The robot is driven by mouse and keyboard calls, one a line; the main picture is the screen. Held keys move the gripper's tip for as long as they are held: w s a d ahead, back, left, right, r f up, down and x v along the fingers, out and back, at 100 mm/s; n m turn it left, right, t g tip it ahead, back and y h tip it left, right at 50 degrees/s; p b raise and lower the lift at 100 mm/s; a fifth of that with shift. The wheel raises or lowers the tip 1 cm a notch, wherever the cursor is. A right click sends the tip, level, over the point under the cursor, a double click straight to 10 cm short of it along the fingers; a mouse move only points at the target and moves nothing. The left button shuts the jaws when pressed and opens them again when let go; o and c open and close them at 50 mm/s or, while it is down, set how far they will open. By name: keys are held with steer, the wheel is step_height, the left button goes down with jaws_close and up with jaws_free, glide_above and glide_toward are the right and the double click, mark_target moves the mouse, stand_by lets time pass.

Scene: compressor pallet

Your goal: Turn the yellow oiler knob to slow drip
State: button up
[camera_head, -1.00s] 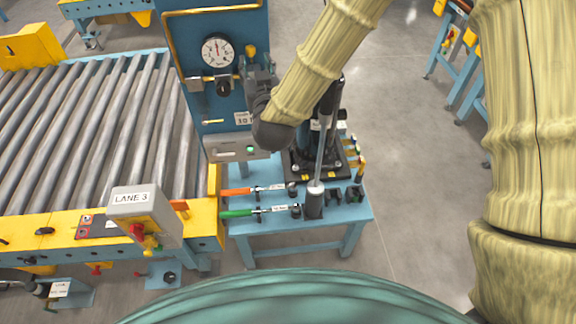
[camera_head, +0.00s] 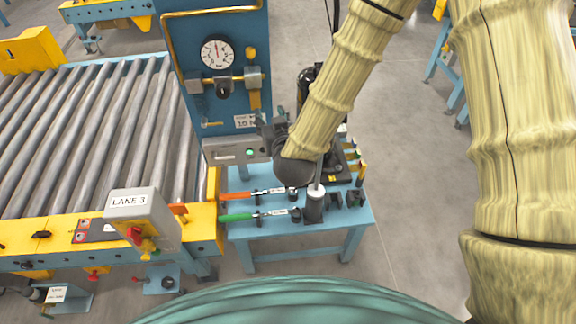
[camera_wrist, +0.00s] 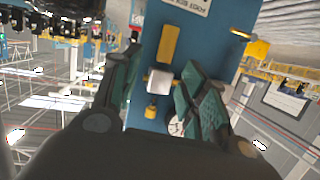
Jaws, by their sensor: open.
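The yellow oiler knob (camera_head: 250,52) is on the blue upright panel (camera_head: 187,45), right of the round pressure gauge (camera_head: 217,53). It sits above a grey block (camera_head: 253,76) with a yellow part hanging below. My gripper (camera_head: 268,130) is lower than the knob and slightly right, apart from it, partly hidden by my wrist. In the wrist view, my gripper (camera_wrist: 162,70) has its two dark green fingers spread with nothing held. A pale block (camera_wrist: 159,82) and a yellow part (camera_wrist: 151,112), probably the knob, show between them. The knob's setting is too small to read.
Below, a blue table (camera_head: 245,230) holds orange (camera_head: 237,194) and green (camera_head: 237,217) handled tools and a dark machine. A roller conveyor (camera_head: 90,130) fills the left.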

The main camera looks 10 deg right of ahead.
steer(key=s+d+f+g, duration=0.1)
steer(key=s+d+f, duration=0.1)
steer(key=f, duration=0.4)
steer(key=s+d+f+g, duration=0.1)
steer(key=s+f+g, duration=0.1)
steer(key=s+f, duration=0.2)
step_height(320, 180, down, 3)
steer(key=shift+d+g+b, duration=0.3)
steer(key=shift+d, duration=0.05)
steer(key=s+d+f+g+h, duration=0.1)
steer(key=s+d+f+g, duration=0.25)
steer(key=s+f, duration=0.45)
steer(key=s+d+f+g, duration=0.3)
steer(key=s+d+f, duration=0.1)
steer(key=s+f, duration=0.35)
steer(key=s+d+f+g, duration=0.2)
steer(key=s+d+f, duration=0.1)
steer(key=s, duration=0.5)
steer(key=s+d+f+m+g+h, duration=0.1)
steer(key=s+d+f+g, duration=0.1)
steer(key=s+d, duration=0.3)
steer(key=s, duration=0.4)
steer(key=shift+f+m+g, duration=0.3)
steer(key=shift+f+g, duration=0.05)
steer(key=shift+f, duration=0.05)
steer(key=shift+d, duration=0.1)
